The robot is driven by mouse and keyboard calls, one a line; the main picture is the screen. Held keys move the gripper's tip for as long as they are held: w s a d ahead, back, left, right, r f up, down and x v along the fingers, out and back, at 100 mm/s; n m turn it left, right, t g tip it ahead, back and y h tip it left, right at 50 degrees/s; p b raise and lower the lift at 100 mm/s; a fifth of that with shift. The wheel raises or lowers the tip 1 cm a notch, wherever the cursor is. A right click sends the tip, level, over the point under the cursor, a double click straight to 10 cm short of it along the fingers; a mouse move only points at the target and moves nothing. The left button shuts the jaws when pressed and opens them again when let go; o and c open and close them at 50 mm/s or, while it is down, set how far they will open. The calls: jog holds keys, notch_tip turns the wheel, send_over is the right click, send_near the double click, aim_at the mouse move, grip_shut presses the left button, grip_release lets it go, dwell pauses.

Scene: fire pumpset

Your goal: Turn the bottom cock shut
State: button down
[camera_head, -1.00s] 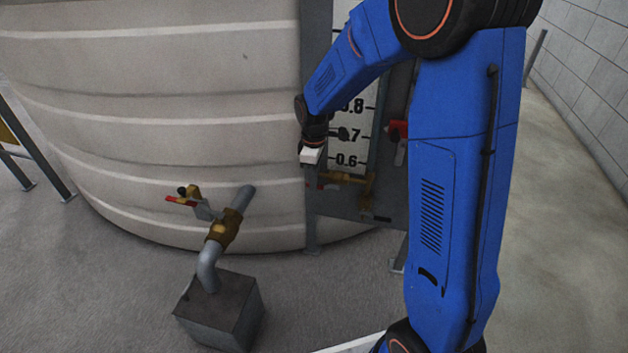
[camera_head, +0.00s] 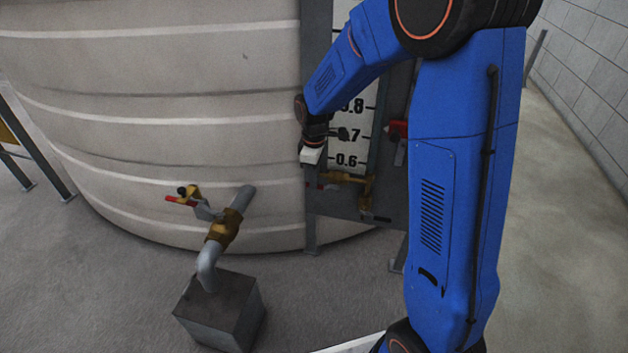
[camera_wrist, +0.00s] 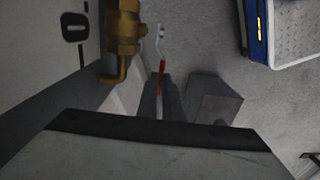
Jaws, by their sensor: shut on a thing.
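The bottom cock (camera_head: 345,178) is a brass fitting low on the gauge board beside the tank, below the 0.6 mark. Its red lever (camera_head: 316,185) shows partly, just under my gripper (camera_head: 311,160). In the wrist view the brass body of the cock (camera_wrist: 122,30) is at the upper left, with a bent outlet. The red lever (camera_wrist: 162,68) runs from a silvery bolted end down between the dark fingers of my gripper (camera_wrist: 161,82). The fingers are shut on the lever. The lever's lower part is partly hidden by the fingers and palm.
The large pale tank (camera_head: 170,110) fills the left. A grey pipe with a brass valve (camera_head: 222,228) and another red lever (camera_head: 180,201) rises from a dark block (camera_head: 222,308). Another red-handled valve (camera_head: 398,130) is right of the scale board (camera_head: 350,148). Open floor lies at right.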

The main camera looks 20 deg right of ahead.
jog(key=shift+w+a+f, duration=0.1)
jog(key=shift+f, duration=0.05)
jog(key=shift+w+a+f+g+h, duration=0.1)
jog(key=shift+a+f+g+h, duration=0.1)
jog(key=shift+f+g+h, duration=0.8)
jog(key=f+h, duration=0.1)
jog(key=f+g+h, duration=0.1)
jog(key=h, duration=0.1)
jog(key=shift+h, duration=0.3)
jog(key=shift+s+d+f+g+h, duration=0.15)
jog(key=shift+d+f+g+h, duration=0.1)
jog(key=shift+f+g+h, duration=0.45)
jog(key=shift+s+d+f+g+h, duration=0.15)
jog(key=shift+f+g+h, duration=0.25)
jog(key=shift+h, duration=0.6)
jog(key=shift+d, duration=0.1)
jog(key=c, duration=1.9)
grip_release()
